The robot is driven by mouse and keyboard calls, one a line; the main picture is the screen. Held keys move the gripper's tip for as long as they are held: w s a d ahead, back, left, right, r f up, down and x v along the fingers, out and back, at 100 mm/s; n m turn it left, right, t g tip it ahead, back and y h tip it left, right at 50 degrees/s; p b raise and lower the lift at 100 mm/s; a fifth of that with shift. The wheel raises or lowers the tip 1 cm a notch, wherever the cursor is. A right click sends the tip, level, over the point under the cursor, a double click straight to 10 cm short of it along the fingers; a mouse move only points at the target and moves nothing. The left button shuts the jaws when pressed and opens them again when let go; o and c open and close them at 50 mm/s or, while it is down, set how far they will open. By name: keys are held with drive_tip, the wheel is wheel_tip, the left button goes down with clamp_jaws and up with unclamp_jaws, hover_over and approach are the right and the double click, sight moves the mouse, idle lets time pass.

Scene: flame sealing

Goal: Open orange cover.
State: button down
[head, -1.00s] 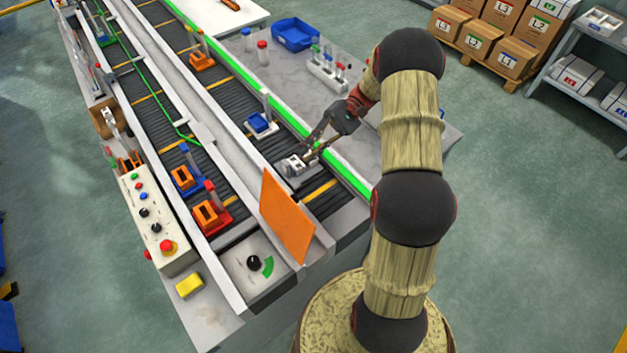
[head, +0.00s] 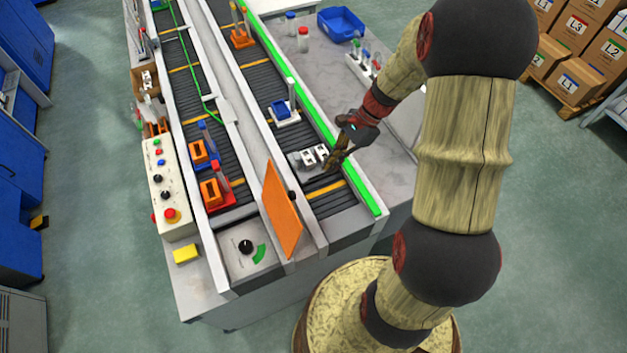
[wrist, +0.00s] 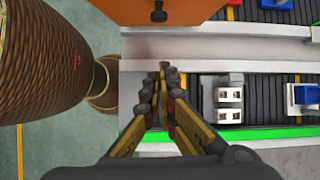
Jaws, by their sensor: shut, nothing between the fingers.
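The orange cover (head: 282,211) is a flat panel standing upright and tilted at the near end of the conveyor table, between the two belts. A small dark knob (head: 292,195) shows on its upper right edge. In the wrist view the orange cover (wrist: 165,8) fills the top middle, with the dark knob (wrist: 158,14) on it. My gripper (head: 331,166) is over the right belt, to the right of the cover and apart from it. In the wrist view my gripper (wrist: 163,72) has its fingertips together and empty, below the knob in the picture.
A grey-white block with sockets (head: 310,156) sits on the right belt beside my gripper; it also shows in the wrist view (wrist: 226,101). A blue-and-white holder (head: 284,113) stands farther up that belt. A control box (head: 165,190) and yellow sponge (head: 186,254) are at left.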

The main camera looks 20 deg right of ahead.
sight(292, 192)
drive_tip(key=a+f, duration=0.7)
drive_tip(key=a, duration=0.1)
drive_tip(key=shift+a+p, duration=0.35)
drive_tip(key=shift+p, duration=0.05)
drive_tip(key=shift+s+f, duration=0.1)
drive_tip(key=shift+s, duration=0.05)
drive_tip(key=a, duration=0.1)
drive_tip(key=a+r, duration=0.1)
drive_tip(key=a+r+p, duration=0.1)
drive_tip(key=a, duration=0.1)
drive_tip(key=shift+r, duration=0.1)
drive_tip(key=shift+d, duration=0.1)
